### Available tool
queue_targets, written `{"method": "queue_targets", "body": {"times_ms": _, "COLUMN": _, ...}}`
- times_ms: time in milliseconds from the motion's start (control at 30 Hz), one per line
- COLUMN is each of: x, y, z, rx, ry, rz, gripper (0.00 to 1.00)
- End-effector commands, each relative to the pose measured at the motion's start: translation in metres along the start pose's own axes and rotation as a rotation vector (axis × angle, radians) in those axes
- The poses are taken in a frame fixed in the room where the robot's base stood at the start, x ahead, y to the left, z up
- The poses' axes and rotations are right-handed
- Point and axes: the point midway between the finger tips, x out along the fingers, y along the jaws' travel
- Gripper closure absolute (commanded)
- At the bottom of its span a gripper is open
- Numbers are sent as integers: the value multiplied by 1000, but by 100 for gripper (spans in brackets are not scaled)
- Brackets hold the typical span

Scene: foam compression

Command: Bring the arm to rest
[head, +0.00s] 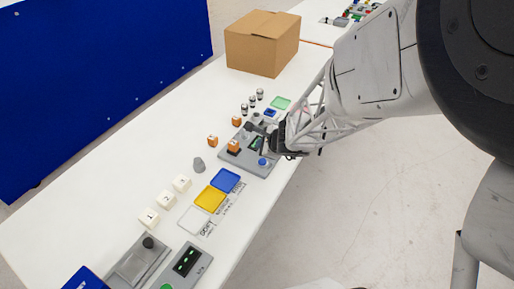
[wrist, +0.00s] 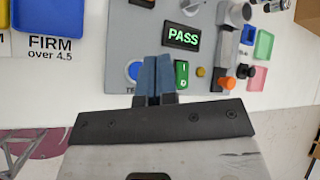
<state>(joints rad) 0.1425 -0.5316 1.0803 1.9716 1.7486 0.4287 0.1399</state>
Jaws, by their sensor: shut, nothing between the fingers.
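My gripper (wrist: 158,80) shows in the wrist view with its two blue fingers shut together and nothing between them. The fingertips are over the lower part of a grey test panel (wrist: 128,45), between a round blue button (wrist: 134,71) and a green switch (wrist: 182,74). I cannot tell whether they touch the panel. A small screen (wrist: 182,36) on the panel reads PASS in green. In the head view my arm (head: 365,70) reaches in from the right, and my gripper (head: 268,146) hides part of the grey panel (head: 262,170).
A cardboard box (head: 262,45) stands at the back of the white table (head: 120,190). Blue (head: 225,180) and yellow (head: 209,199) trays, white numbered cubes (head: 165,199) and orange cubes (head: 212,140) lie left of the panel. A blue partition (head: 100,80) stands behind. Free floor is at right.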

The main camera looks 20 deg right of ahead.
Motion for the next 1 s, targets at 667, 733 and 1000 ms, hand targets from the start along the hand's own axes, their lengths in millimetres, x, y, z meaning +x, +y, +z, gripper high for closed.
{"method": "queue_targets", "body": {"times_ms": 667, "x": -2, "y": -1, "z": 2, "rx": -10, "ry": -3, "rz": 1, "gripper": 100}}
{"method": "queue_targets", "body": {"times_ms": 733, "x": -5, "y": -2, "z": 6, "rx": -30, "ry": -9, "rz": 5, "gripper": 100}}
{"method": "queue_targets", "body": {"times_ms": 1000, "x": -42, "y": -8, "z": 46, "rx": -247, "ry": -72, "rz": 48, "gripper": 100}}
